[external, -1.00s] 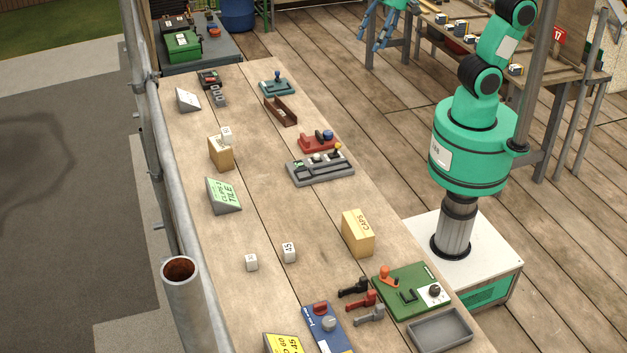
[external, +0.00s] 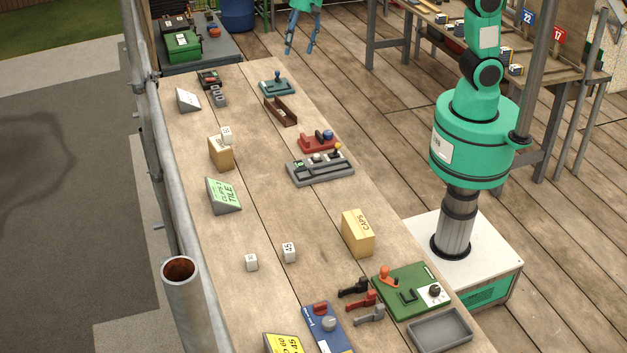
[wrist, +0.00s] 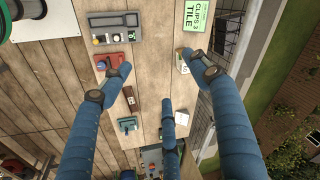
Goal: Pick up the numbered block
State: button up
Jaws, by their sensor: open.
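Several small white numbered blocks are in the external view. One block (external: 288,252) and another block (external: 251,262) stand apart on the bench. A third white block (external: 226,134) sits on top of a tan wooden box (external: 221,153). My gripper (external: 299,50) is open and empty, high at the top of the external view, apart from all the blocks. In the wrist view, my blue fingers (wrist: 155,70) are spread wide above the bench. The tan box with the white block (wrist: 183,60) shows beside the right fingertip, partly covered by it. Its number is unreadable there.
The long wooden bench (external: 255,215) carries a green sign (external: 223,195), a CAPS box (external: 358,233), a grey tray (external: 440,329) and a grey fixture (external: 320,168). A metal scaffold rail (external: 150,130) runs along the left edge. Bare bench surrounds the two loose blocks.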

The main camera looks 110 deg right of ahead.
jog(key=w+d+f+m+g+p, duration=0.1)
jog(key=w+d+f+m, duration=0.1)
jog(key=w+d+f, duration=0.35)
jog(key=w+d+f+m+p, duration=0.1)
jog(key=w+d+f+m, duration=0.1)
jog(key=w+d+f, duration=0.35)
jog(key=m+g+p, duration=0.2)
jog(key=m+p, duration=0.1)
jog(key=m, duration=0.1)
send_over(228, 130)
notch_tip(228, 130, down, 15)
jog(key=shift+f, duration=0.2)
jog(key=shift+f, duration=0.1)
jog(key=shift+f, duration=4.2)
jog(key=shift+f, duration=0.15)
jog(key=shift+f, duration=2.45)
